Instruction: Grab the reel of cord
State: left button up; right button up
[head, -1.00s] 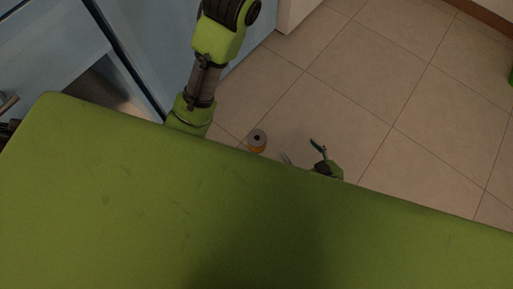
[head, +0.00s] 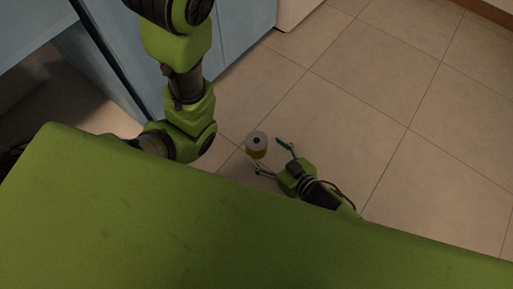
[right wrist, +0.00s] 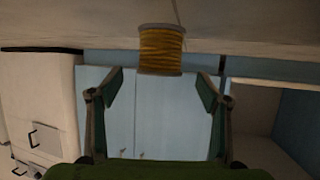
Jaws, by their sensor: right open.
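The reel of cord (head: 257,149), yellow-orange cord between grey flanges, stands upright on the tiled floor in the head view. My right gripper (head: 269,157) is open and empty just beside it, its fingers spread toward the reel. In the right wrist view the reel (right wrist: 161,50) shows ahead, level with the gap between the open fingers (right wrist: 160,76) and beyond their tips. I cannot tell whether a finger touches it. My left gripper is not in view.
Blue cabinet fronts (head: 232,48) stand at the upper left of the head view. The tiled floor (head: 360,95) right of the reel is clear. The right wrist view shows a white cabinet with handles (right wrist: 42,125) at left and an open compartment (right wrist: 262,108) at right.

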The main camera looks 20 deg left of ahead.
aim_at(256, 142)
jog(key=shift+w+a+f, duration=0.25)
jog(key=shift+w+a, duration=0.05)
jog(key=shift+a, duration=0.15)
jog(key=b+x, duration=0.3)
jog(key=x, duration=0.1)
jog(key=shift+w+a+f+b, duration=0.15)
jog(key=shift+f+b, duration=0.1)
jog(key=shift+b, duration=0.15)
jog(key=shift+w+a, duration=0.2)
jog(key=shift+a, duration=0.1)
jog(key=c, duration=1.2)
